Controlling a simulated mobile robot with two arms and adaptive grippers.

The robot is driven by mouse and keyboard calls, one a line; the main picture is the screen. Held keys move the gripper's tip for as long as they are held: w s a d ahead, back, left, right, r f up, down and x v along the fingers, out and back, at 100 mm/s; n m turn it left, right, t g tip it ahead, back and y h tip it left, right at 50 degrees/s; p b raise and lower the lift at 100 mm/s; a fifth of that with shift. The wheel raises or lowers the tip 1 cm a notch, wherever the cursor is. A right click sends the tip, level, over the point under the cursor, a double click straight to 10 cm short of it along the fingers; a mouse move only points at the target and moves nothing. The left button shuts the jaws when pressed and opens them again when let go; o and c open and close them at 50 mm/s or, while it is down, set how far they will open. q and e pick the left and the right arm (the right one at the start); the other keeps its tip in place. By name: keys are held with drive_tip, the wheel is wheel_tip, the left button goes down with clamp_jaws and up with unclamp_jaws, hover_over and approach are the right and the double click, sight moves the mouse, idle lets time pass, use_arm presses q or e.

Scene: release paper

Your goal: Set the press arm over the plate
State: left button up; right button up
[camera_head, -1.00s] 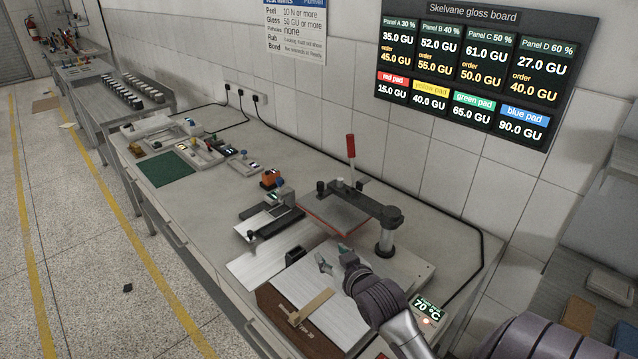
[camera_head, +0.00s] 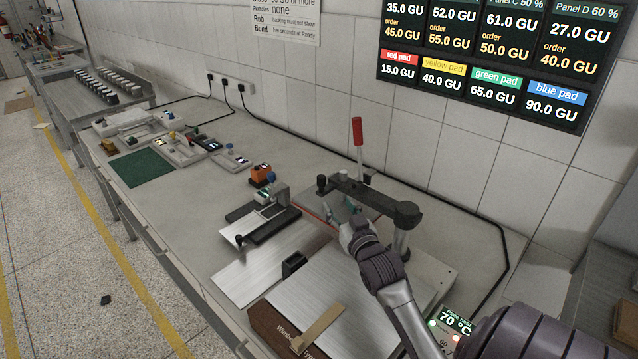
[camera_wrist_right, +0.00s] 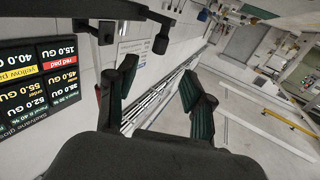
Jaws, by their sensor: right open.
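The press arm (camera_head: 376,199) is a dark bar on a silver post (camera_head: 401,243), with a red-tipped handle (camera_head: 357,132) standing up from it. It extends left from the post, behind the bare metal lower plate (camera_head: 345,285). Its dark upper platen is partly hidden by my right gripper. My right gripper (camera_head: 341,209) is open, close to the front side of the press arm; contact cannot be told. The right wrist view shows its two fingers (camera_wrist_right: 160,95) apart with nothing between them, and part of the press arm (camera_wrist_right: 120,10) at the top left. My left gripper is not in view.
A temperature display (camera_head: 454,322) reads 70 °C near the post. A brown board (camera_head: 280,330) with a tan strip (camera_head: 320,328) lies in front of the plate. A small dark block (camera_head: 294,264) and a slide device (camera_head: 262,222) stand left. A green mat (camera_head: 141,167) lies farther off.

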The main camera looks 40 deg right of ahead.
sight(323, 182)
drive_tip(key=p+x, duration=0.1)
drive_tip(key=x, duration=0.5)
drive_tip(key=p+x, duration=0.1)
drive_tip(key=x, duration=0.6)
drive_tip(key=shift+r+p, duration=0.25)
drive_tip(key=shift+p, duration=0.15)
clamp_jaws()
